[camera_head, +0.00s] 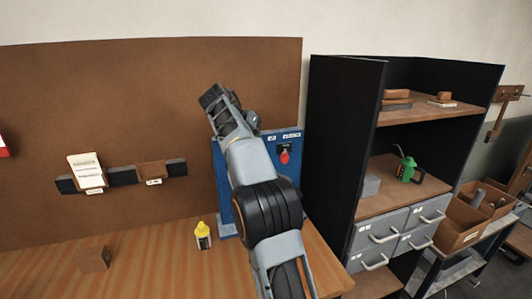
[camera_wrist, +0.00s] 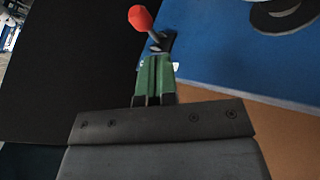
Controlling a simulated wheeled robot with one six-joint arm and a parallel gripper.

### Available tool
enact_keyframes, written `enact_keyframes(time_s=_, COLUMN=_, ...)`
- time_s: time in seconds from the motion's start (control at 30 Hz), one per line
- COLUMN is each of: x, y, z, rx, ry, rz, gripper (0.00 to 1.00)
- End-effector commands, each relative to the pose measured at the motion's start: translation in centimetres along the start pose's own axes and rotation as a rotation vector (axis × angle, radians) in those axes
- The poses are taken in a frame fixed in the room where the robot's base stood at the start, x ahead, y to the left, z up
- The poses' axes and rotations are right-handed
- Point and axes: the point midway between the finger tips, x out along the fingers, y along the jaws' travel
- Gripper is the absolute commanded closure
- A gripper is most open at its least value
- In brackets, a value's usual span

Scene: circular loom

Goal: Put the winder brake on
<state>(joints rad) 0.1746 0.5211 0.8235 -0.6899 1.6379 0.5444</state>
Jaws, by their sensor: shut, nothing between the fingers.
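The winder brake appears to be the lever with a red knob (camera_head: 284,157) on the blue panel (camera_head: 297,176), right of my arm in the head view. Labels sit above it. In the wrist view the red knob (camera_wrist: 140,18) is at the top, on a short grey rod running down to a dark pivot beside the blue panel (camera_wrist: 220,50). My gripper (camera_wrist: 156,60) has green fingers, shut and empty, just below that pivot in the picture. Whether the fingertips touch the lever cannot be told. In the head view my arm hides part of the panel, and the fingers cannot be made out.
A yellow bottle (camera_head: 203,235) and a brown block (camera_head: 93,258) stand on the wooden bench (camera_head: 150,262). A black shelf unit (camera_head: 345,150) with grey drawers stands close to the panel's right. A brown board (camera_head: 130,110) rises behind the bench.

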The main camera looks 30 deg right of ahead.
Motion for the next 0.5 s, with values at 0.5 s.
enact_keyframes(time_s=0.5, x=1.6, y=0.1, z=0.0, rx=0.002, ry=-0.003, rz=0.002, gripper=1.00)
